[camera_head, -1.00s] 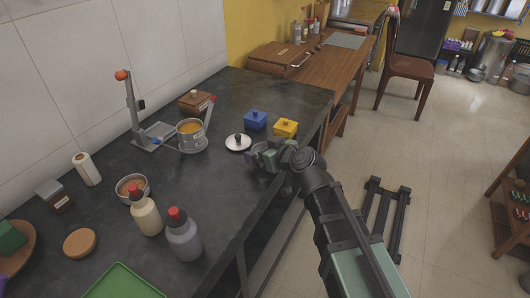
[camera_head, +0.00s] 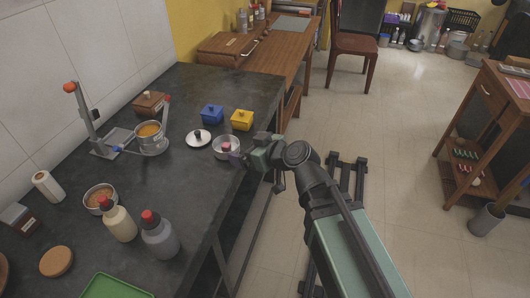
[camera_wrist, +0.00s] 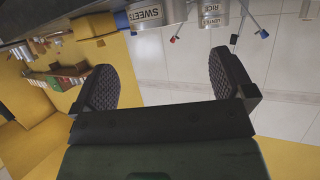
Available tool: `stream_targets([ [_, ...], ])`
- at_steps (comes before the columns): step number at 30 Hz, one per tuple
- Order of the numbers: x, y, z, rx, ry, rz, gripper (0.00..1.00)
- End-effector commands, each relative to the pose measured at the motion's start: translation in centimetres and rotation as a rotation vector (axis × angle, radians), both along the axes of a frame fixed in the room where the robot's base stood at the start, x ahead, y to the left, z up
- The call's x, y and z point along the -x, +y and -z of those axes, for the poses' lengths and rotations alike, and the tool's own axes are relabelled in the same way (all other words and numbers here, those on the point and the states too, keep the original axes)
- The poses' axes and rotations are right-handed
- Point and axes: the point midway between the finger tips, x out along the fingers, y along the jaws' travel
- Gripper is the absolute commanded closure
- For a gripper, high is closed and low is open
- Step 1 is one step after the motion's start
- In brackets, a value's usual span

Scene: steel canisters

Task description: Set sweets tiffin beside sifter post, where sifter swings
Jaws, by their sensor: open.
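The sweets tiffin (camera_head: 226,150) is a round steel canister with something reddish inside, near the dark counter's right edge. Its "SWEETS" label shows inverted in the wrist view (camera_wrist: 150,42), ahead of the jaws. My gripper (camera_head: 238,158) is just right of the tiffin; in the wrist view (camera_wrist: 165,80) its two dark pads are wide apart with nothing between them. The sifter post (camera_head: 82,108), topped with an orange-red knob, stands at the counter's left back on a metal base (camera_head: 108,144).
Blue (camera_head: 212,114) and yellow (camera_head: 242,120) boxes stand behind. The counter's middle is clear.

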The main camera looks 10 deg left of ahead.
Motion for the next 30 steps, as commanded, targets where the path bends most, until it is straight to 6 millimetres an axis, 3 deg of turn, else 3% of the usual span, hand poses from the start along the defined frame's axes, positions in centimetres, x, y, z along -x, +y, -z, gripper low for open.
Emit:
stream_targets([
  [2,0.0,-0.2,0.2,0.005,0.009,0.002,0.00],
  [5,0.1,-3.2,2.3,0.081,0.143,0.032,0.00],
  [8,1.2,-10.7,6.6,0.256,0.463,0.188,0.00],
  [9,2.0,-14.2,8.0,0.331,0.603,0.292,0.00],
  [12,4.5,-22.1,10.2,0.480,0.889,0.588,0.00],
  [15,6.6,-26.7,10.6,0.560,1.041,0.809,0.00],
  [18,7.2,-27.9,10.6,0.584,1.082,0.879,0.00],
  [27,7.1,-27.7,10.6,0.582,1.078,0.872,0.00],
  [30,7.1,-27.2,9.7,0.588,1.073,0.860,0.00],
])
